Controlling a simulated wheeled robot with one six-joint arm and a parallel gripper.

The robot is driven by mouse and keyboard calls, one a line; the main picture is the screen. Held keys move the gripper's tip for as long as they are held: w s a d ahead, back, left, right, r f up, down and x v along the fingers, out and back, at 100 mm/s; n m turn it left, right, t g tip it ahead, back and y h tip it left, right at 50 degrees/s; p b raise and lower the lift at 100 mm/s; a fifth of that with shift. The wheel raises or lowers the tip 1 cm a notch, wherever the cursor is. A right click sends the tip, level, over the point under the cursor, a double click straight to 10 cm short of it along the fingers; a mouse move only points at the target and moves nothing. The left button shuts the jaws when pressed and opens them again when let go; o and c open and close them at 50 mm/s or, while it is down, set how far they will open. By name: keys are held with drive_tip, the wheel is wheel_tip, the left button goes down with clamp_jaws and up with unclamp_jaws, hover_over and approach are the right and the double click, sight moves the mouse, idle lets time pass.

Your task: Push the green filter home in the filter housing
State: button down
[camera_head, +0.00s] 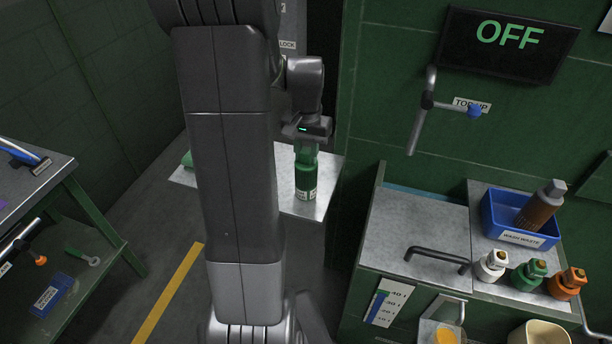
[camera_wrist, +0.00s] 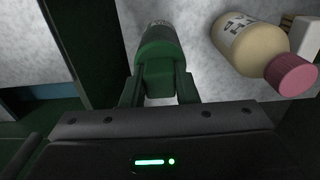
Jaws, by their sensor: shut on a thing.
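My gripper (camera_head: 306,138) is above a grey metal shelf, and its fingers are shut on the top of a green bottle-like container (camera_head: 306,177). The container is upright with a white label low on its side, too small to read. I cannot tell whether its base touches the shelf. In the wrist view, the gripper (camera_wrist: 157,84) closes around the green top of the same container (camera_wrist: 158,45). I cannot pick out a filter housing in either view, and no other thing is clearly the green filter.
The grey shelf (camera_head: 317,207) is partly hidden by my arm. A beige bottle with a pink cap (camera_wrist: 250,42) is close right in the wrist view. At right are a counter (camera_head: 415,228), a blue waste bin (camera_head: 490,213) and several capped bottles. A workbench (camera_head: 30,185) stands left.

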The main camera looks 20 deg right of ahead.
drive_tip(key=shift+r+p, duration=0.6)
drive_tip(key=shift+r, duration=0.15)
idle(0.5)
drive_tip(key=shift+r+p, duration=2.2)
drive_tip(key=shift+r, duration=0.5)
drive_tip(key=shift+s, duration=0.1)
